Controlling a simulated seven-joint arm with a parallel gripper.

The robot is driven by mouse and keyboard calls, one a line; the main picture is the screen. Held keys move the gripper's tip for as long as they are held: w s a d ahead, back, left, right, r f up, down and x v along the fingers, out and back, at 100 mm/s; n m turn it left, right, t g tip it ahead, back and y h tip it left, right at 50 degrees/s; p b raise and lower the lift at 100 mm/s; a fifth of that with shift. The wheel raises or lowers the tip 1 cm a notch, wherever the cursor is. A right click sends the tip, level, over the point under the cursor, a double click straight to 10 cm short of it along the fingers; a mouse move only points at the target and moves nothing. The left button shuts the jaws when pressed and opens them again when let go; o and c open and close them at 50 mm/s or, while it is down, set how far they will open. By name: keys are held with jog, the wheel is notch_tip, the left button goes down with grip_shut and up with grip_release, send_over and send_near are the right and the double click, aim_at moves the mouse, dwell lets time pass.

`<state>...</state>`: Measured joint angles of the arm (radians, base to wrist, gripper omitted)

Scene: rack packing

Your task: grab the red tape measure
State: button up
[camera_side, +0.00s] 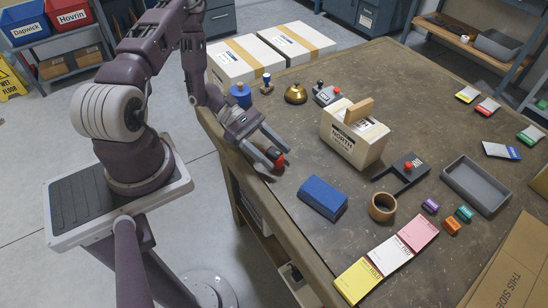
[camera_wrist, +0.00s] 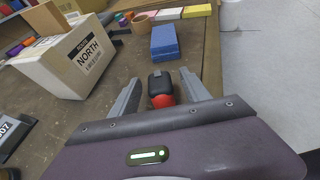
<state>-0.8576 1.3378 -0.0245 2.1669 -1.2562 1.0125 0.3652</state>
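The red tape measure (camera_side: 279,161), red with black parts, is at the table's near left edge in the side view. It also shows in the wrist view (camera_wrist: 162,100), with its black end facing away from me. My gripper (camera_side: 275,157) reaches down over the table edge with one finger on each side of the tape measure. In the wrist view my gripper (camera_wrist: 160,86) is open, and a narrow gap shows between each finger and the tape measure. The tape measure's lower part is hidden, so I cannot tell exactly how it rests.
A blue box (camera_side: 322,197) lies just beyond the tape measure. A white box labelled North (camera_side: 350,143) with a wooden handle stands to its right. A brown tape roll (camera_side: 382,207), a grey tray (camera_side: 476,184) and coloured cards (camera_side: 388,255) are farther right. Bare tabletop surrounds the gripper.

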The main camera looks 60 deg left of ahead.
grip_shut()
